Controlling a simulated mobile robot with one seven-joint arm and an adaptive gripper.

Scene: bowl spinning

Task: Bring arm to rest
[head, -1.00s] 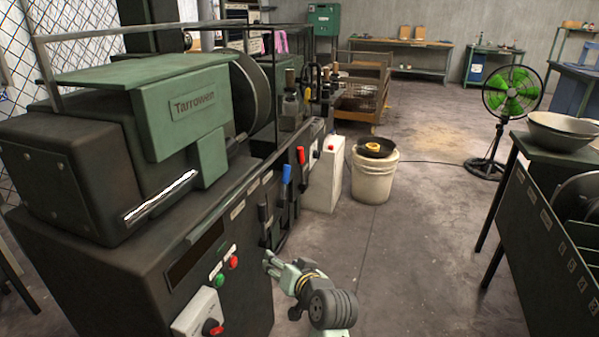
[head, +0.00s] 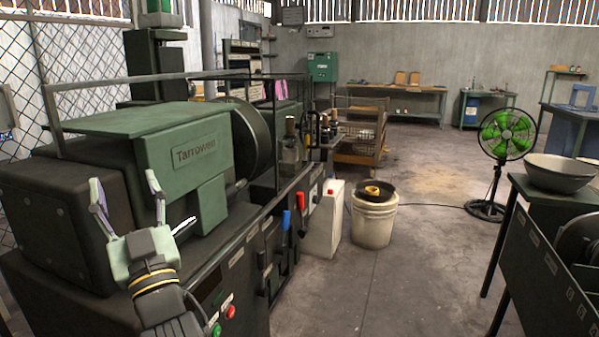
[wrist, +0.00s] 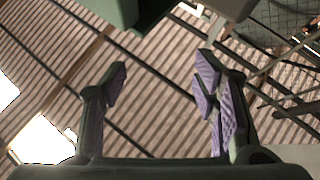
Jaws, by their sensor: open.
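My gripper (head: 126,198) is open and empty in the head view, at the lower left. It points upward in front of the dark end housing of the green spinning machine (head: 185,145), marked Tarrowell or similar. In the wrist view my gripper (wrist: 163,82) shows two spread fingers with purple pads and nothing between them. Behind them is the slatted ceiling (wrist: 160,60). I cannot tell whether the gripper touches the machine.
The machine's levers (head: 286,221) and red and green buttons stand to the right of my arm. A white bucket (head: 374,222) stands on the floor. A metal bowl (head: 562,172) sits on the right bench, with a green fan (head: 507,134) behind. The middle floor is clear.

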